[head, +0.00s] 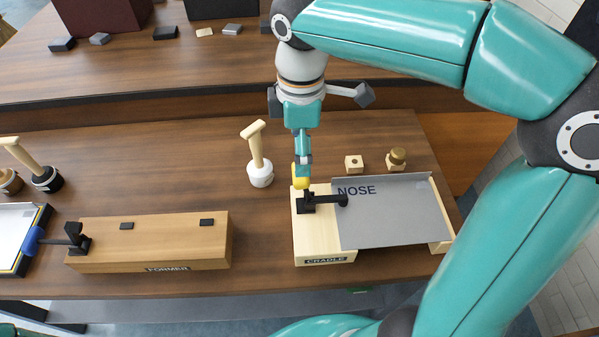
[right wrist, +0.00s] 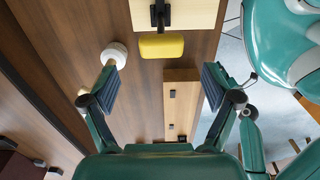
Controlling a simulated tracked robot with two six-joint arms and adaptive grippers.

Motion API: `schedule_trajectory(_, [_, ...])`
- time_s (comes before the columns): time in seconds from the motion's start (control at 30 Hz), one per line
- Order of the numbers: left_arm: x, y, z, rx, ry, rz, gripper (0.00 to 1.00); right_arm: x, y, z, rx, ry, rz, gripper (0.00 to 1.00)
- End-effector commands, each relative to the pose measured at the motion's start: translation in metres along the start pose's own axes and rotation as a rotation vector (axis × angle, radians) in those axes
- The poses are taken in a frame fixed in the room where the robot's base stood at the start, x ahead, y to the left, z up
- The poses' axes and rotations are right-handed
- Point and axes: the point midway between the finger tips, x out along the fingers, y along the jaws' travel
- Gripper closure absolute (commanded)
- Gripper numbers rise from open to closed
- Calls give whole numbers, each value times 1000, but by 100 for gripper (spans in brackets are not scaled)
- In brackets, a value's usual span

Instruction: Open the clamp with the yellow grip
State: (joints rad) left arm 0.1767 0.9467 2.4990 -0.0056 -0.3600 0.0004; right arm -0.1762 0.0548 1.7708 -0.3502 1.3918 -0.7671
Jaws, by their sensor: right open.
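The clamp with the yellow grip (head: 300,182) is mounted on the pale wooden cradle (head: 313,235). Its black arm (head: 325,199) reaches right over the grey sheet marked NOSE (head: 385,215), with its tip at the sheet's left part. My right gripper (head: 302,157) is just above the yellow grip in the head view, its fingers seen edge-on. In the right wrist view my right gripper (right wrist: 160,82) is open and empty. The yellow grip (right wrist: 162,46) shows between the fingers sideways, a little beyond their tips. My left gripper is out of view.
A white-headed mallet (head: 260,174) stands left of the cradle. Two small blocks (head: 354,164) (head: 397,158) sit behind the sheet. A wooden former (head: 150,243) with a blue-gripped clamp (head: 33,240) lies at left. Bare table separates former and cradle.

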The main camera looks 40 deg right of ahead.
Motion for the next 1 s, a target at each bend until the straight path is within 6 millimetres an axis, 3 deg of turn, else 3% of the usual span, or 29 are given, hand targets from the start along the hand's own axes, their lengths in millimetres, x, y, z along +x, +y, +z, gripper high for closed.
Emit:
schedule_trajectory(0.2, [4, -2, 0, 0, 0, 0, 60, 45, -1, 0, -1, -3, -4, 12])
schedule_trajectory(0.4, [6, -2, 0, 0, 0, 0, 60, 68, 0, -1, -1, -1, -1, 12])
schedule_trajectory(0.8, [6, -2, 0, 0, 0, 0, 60, 74, 0, -2, -3, 1, 1, 12])
schedule_trajectory(1.0, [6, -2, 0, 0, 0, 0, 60, 74, 0, -2, -3, 0, 0, 44])
